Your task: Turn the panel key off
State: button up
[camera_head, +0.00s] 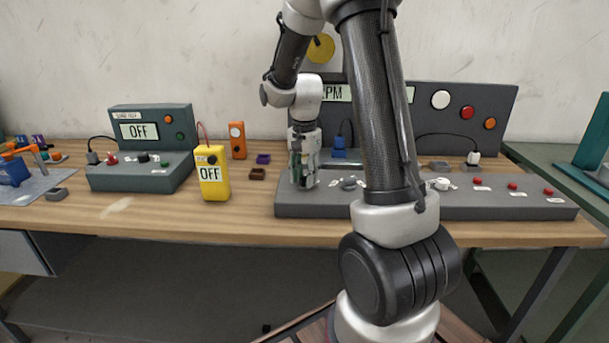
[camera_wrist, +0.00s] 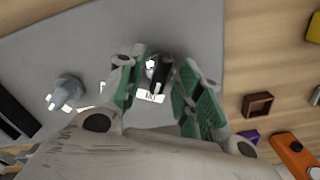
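The grey control panel (camera_head: 465,199) lies on the wooden bench, and its flat top also shows in the wrist view (camera_wrist: 80,50). The panel key (camera_wrist: 156,69) looks like a small dark switch with a bright metal top, above a white label. My gripper (camera_head: 303,184) points down over the panel's left end. In the wrist view, my gripper (camera_wrist: 160,76) has its green-padded fingers apart, on either side of the key, with nothing lifted between them. I cannot tell whether a finger touches the key. In the head view the fingers hide the key.
A grey knob (camera_wrist: 67,92) stands beside the key on the panel. A yellow meter reading OFF (camera_head: 211,175), an orange device (camera_head: 237,140) and small brown (camera_head: 257,174) and purple trays are left of the panel. A power box (camera_head: 140,160) also reads OFF.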

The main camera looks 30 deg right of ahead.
jog(key=shift+c, duration=0.4)
grip_shut()
jog(key=n, duration=0.5)
jog(key=shift+n, duration=0.3)
jog(key=n, duration=0.6)
jog(key=shift+w+a, duration=0.1)
jog(key=shift+n, duration=0.3)
jog(key=shift+o, duration=0.4)
grip_release()
